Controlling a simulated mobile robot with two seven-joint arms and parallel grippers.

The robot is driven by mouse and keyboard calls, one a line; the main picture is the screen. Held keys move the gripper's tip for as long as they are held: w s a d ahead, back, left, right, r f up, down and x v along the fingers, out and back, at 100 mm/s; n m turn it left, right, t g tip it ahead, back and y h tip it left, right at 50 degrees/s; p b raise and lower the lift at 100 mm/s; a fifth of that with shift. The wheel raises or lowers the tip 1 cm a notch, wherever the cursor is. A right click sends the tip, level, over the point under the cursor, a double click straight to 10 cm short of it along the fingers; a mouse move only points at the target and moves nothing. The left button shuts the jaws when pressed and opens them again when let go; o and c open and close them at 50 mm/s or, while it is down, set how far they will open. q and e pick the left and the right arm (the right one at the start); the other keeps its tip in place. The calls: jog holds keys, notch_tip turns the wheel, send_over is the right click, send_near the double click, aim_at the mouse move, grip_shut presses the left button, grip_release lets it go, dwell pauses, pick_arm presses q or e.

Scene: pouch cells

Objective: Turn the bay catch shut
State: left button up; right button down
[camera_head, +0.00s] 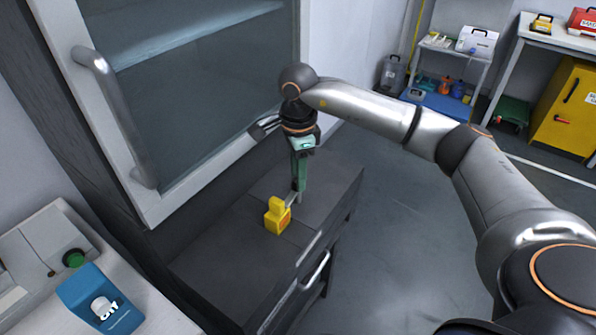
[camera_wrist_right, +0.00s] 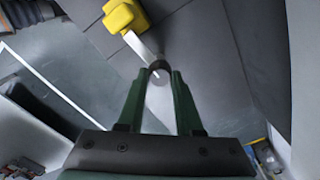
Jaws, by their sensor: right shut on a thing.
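The bay catch is a yellow block (camera_head: 277,217) with a light metal lever (camera_head: 290,201), on the dark top of a low cabinet. In the right wrist view the yellow block (camera_wrist_right: 126,16) is at the top and its lever (camera_wrist_right: 141,47) runs toward my fingers. My right gripper (camera_head: 297,192) points down at the lever's far end, beside the yellow block. Its green fingers (camera_wrist_right: 160,75) are closed around the round, dark end of the lever. My left gripper is out of view.
A glass-fronted door with a metal handle (camera_head: 105,110) stands behind the dark cabinet top (camera_head: 215,260). The cabinet front has a silver handle (camera_head: 316,270). A blue box (camera_head: 98,298) and a green button (camera_head: 74,259) are at the lower left. Open floor (camera_head: 400,240) lies to the right.

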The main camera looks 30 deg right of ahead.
jog(key=shift+m, duration=0.7)
jog(key=c, duration=0.6)
grip_release()
jog(key=shift+o, duration=0.2)
jog(key=shift+r, duration=0.15)
notch_tip(320, 180, up, 12)
jog(key=shift+r+p, duration=0.15)
jog(key=shift+p, duration=0.3)
